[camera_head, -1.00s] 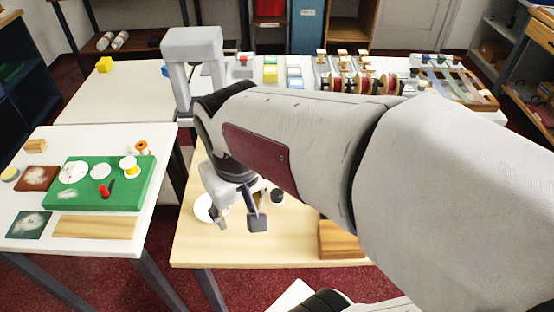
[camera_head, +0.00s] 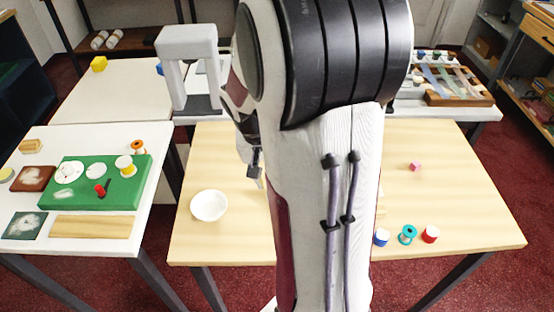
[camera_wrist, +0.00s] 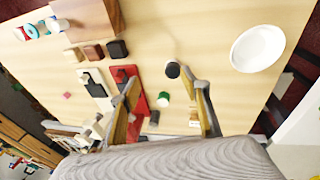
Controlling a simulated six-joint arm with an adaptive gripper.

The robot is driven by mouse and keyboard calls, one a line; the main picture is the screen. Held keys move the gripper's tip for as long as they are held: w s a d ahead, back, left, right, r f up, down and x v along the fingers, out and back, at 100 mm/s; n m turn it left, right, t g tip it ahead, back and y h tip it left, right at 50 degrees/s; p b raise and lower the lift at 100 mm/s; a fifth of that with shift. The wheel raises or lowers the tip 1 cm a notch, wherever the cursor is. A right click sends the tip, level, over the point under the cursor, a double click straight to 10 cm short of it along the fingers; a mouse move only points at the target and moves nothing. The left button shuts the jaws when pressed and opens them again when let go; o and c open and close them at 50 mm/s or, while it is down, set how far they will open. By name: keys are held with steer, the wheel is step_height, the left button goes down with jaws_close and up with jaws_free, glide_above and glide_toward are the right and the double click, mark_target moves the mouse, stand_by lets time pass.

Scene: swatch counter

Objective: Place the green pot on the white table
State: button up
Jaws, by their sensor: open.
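My gripper (camera_wrist: 166,86) is open in the wrist view, its two fingers spread above the wooden table (camera_wrist: 215,25). A small green-and-white thing (camera_wrist: 163,99), likely the green pot, shows between and beyond the fingers, apart from both. It is too small to make out clearly. In the head view my arm hides it, and only a bit of my gripper (camera_head: 256,165) shows beside the arm. A white table (camera_head: 20,150) stands at the left of the head view, across a gap from the wooden table.
A white bowl (camera_head: 209,205) sits at the wooden table's left. A dark-topped pot (camera_wrist: 172,69) stands near the fingers. A red board (camera_wrist: 137,102) and wooden block (camera_wrist: 95,22) lie nearby.

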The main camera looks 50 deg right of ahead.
steer(key=w+d+f+m+h, duration=0.1)
steer(key=w+d+f+m, duration=0.1)
steer(key=w+d+m, duration=0.2)
steer(key=w+d+f+m+t+h, duration=0.1)
steer(key=w+d+f+m, duration=0.2)
steer(key=d, duration=0.4)
steer(key=shift+w+d+f+m, duration=0.2)
steer(key=shift+w+m, duration=0.15)
steer(key=shift+m, duration=0.15)
steer(key=shift+x, duration=1.3)
steer(key=shift+f, duration=0.1)
steer(key=shift+w+d+f, duration=0.1)
steer(key=shift+w+f, duration=0.05)
steer(key=shift+f, duration=0.65)
steer(key=shift+w+d+f, duration=0.1)
steer(key=shift+w+f, duration=0.1)
steer(key=shift+f, duration=0.6)
steer(key=shift+x, duration=0.9)
